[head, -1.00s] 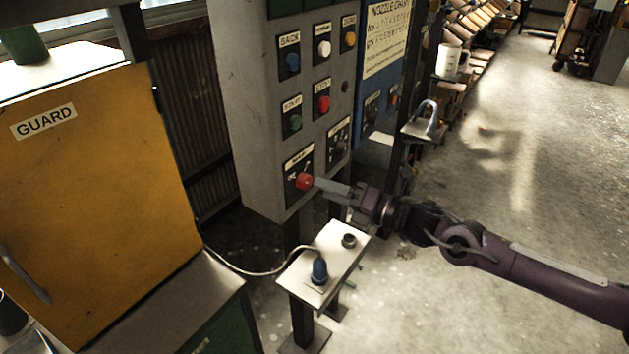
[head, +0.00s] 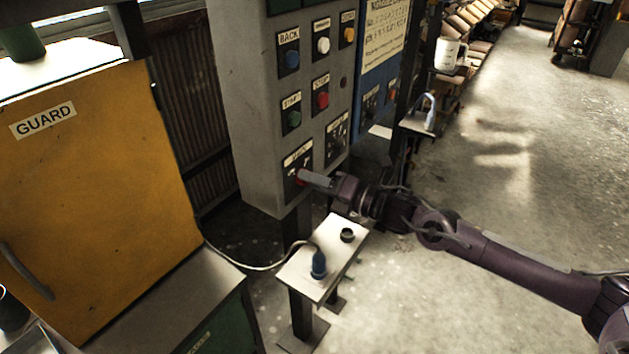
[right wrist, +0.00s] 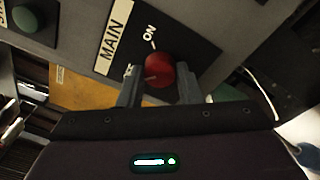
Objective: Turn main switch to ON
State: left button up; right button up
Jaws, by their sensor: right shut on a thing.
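The main switch (right wrist: 159,70) is a red round knob on a black plate labelled MAIN, with an ON mark above it in the right wrist view. It sits low on the grey control panel (head: 243,110), and in the head view only a bit of red (head: 299,177) shows behind my fingers. My right gripper (head: 305,176) reaches in from the right and is shut on the knob; in the right wrist view its two fingers (right wrist: 155,80) stand on either side of it. My left gripper is not in view.
A yellow guard door (head: 95,190) is at the left. Other buttons sit above the switch, including a red one (head: 322,100). A padlock shelf (head: 418,124) stands right of the panel.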

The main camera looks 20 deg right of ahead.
jog(key=shift+f+m, duration=0.1)
jog(key=shift+m, duration=0.3)
jog(key=m+t+p, duration=0.1)
jog(key=m+p, duration=0.1)
jog(key=m, duration=0.7)
jog(key=m+p, duration=0.1)
jog(key=m, duration=0.8)
jog(key=shift+s+a+t+h+p, duration=0.1)
jog(key=shift+t+h+p, duration=0.2)
jog(key=shift+t+p, duration=0.1)
jog(key=shift+f, duration=0.1)
jog(key=o, duration=1)
jog(key=shift+c, duration=0.2)
